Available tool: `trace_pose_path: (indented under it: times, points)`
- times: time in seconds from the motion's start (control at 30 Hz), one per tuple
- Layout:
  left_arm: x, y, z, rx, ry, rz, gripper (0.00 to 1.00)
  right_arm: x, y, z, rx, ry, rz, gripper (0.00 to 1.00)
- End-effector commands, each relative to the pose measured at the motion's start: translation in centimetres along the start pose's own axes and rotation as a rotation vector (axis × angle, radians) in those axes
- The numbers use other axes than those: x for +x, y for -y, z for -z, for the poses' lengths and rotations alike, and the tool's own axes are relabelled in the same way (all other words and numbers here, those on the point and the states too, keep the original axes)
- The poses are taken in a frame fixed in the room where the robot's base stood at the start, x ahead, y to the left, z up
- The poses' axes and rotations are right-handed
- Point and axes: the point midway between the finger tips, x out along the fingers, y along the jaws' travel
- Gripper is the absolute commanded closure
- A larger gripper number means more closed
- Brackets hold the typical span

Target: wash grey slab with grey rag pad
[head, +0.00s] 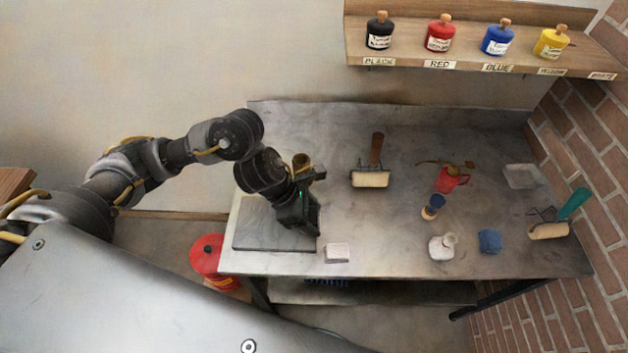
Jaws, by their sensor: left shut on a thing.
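The grey slab (262,228) lies flat at the left end of the metal table. My left gripper (306,224) points down over the slab's right part. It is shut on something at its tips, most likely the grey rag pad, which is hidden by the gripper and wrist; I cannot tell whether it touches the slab. No grey rag pad shows clearly elsewhere. My right gripper is not in view.
A pale block (337,252) lies just right of the slab near the front edge. A red canister (207,254) is beside the table.

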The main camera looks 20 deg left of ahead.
Motion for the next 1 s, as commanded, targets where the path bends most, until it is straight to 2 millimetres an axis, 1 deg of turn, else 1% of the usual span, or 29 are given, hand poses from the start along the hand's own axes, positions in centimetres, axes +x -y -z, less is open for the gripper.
trace_pose_path:
  times: [0.03, 0.1, 0.23, 0.77, 1.0]
  points:
    - [-0.7, 0.0, -0.5, 0.002, 0.001, 0.0, 0.62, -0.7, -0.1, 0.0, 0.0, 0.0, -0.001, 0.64]
    - [-1.2, 0.0, -0.8, 0.003, 0.001, 0.0, 0.62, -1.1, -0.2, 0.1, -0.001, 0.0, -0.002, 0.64]
    - [-1.8, 0.0, -1.1, 0.003, 0.001, 0.0, 0.62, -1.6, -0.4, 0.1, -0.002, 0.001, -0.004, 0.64]
    - [-1.8, 0.0, -1.2, 0.002, 0.001, 0.001, 0.62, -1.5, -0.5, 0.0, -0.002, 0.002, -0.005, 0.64]
    - [-1.8, 0.0, -1.2, 0.002, 0.001, 0.001, 0.62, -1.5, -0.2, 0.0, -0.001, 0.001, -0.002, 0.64]
